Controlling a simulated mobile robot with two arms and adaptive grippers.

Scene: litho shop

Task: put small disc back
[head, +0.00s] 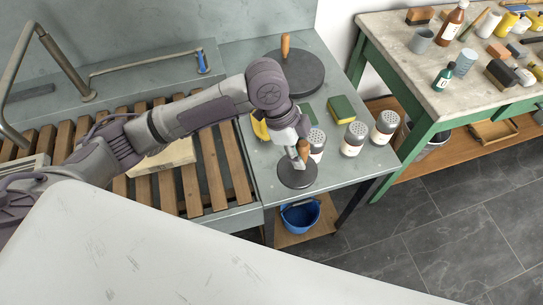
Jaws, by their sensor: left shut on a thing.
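The small dark disc (297,176) has an upright wooden handle. It is at the front left of the grey side table, near its edge. My left gripper (302,158) reaches down from above and is shut on the disc's handle. I cannot tell whether the disc touches the tabletop. A large dark disc (306,77) with a wooden handle lies at the back of the same table. My right gripper does not show.
Shakers (355,139) stand right of the small disc, one close beside it. A yellow-green sponge (341,110) lies behind them. A slatted sink rack (214,172) is at left. A blue bucket (300,215) sits below. A cluttered stone-topped table (398,62) stands at right.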

